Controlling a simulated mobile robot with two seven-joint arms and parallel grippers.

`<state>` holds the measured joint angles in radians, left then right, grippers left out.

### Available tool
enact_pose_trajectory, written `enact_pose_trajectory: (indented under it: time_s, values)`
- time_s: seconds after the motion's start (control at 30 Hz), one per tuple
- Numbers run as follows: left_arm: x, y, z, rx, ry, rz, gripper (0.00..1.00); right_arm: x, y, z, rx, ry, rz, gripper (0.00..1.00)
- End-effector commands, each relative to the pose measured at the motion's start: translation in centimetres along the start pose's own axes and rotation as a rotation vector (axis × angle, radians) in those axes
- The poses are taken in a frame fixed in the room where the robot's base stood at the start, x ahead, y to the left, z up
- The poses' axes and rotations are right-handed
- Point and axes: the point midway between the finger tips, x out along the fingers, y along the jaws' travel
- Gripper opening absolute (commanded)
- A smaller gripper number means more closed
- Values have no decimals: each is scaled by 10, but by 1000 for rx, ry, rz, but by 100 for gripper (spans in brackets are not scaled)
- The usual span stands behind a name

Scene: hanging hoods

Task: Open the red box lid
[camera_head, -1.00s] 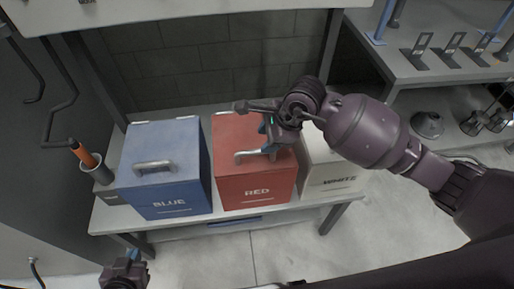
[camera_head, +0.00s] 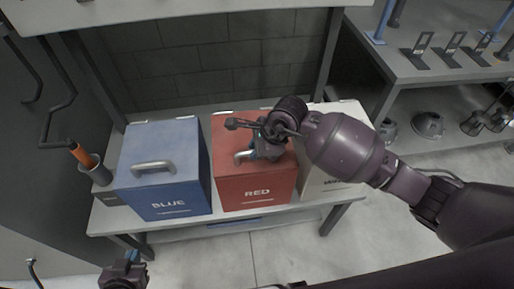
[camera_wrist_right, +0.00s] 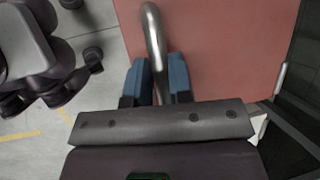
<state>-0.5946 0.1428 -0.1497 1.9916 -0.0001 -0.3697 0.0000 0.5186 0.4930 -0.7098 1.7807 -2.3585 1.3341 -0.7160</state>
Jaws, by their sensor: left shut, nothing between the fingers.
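The red box (camera_head: 256,182) stands on the table between a blue box and a white box, and its lid is closed. A metal handle (camera_head: 240,157) is on the lid, partly hidden by my right gripper. My right gripper (camera_head: 267,153) is over the lid. In the right wrist view the handle (camera_wrist_right: 153,30) runs between the blue fingertips of my right gripper (camera_wrist_right: 160,78). The fingers are close on both sides of the bar and look shut on it. My left gripper (camera_head: 131,258) is shut and empty at the bottom left, away from the boxes.
The blue box (camera_head: 166,185) stands left of the red box, and the white box (camera_head: 318,180) stands right, partly behind my right arm. A shelf (camera_head: 190,10) hangs above. An orange-handled tool (camera_head: 82,153) stands in a holder at the left.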

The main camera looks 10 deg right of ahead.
Motion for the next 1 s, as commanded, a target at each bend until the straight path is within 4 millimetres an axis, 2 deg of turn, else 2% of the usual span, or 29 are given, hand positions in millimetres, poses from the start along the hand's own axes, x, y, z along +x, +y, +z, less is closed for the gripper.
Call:
enact_pose_trajectory:
  time_s: [0.03,0.1,0.13,0.53,0.8,1.0]
  values:
    - [0,0,0,0,0,0,0,0,0,0,0,0,0,12]
    - [0,0,0,0,0,0,0,0,0,0,0,0,0,1]
    - [0,0,0,0,0,0,0,0,0,0,0,0,0,0]
    - [-6,-1,2,-2,-8,-2,0,-7,-5,2,10,1,23,0]
    - [-10,-2,-11,-2,5,-3,0,-33,-24,13,62,3,151,0]
    - [-8,-2,-12,-1,9,-2,0,-52,-44,21,121,3,287,0]
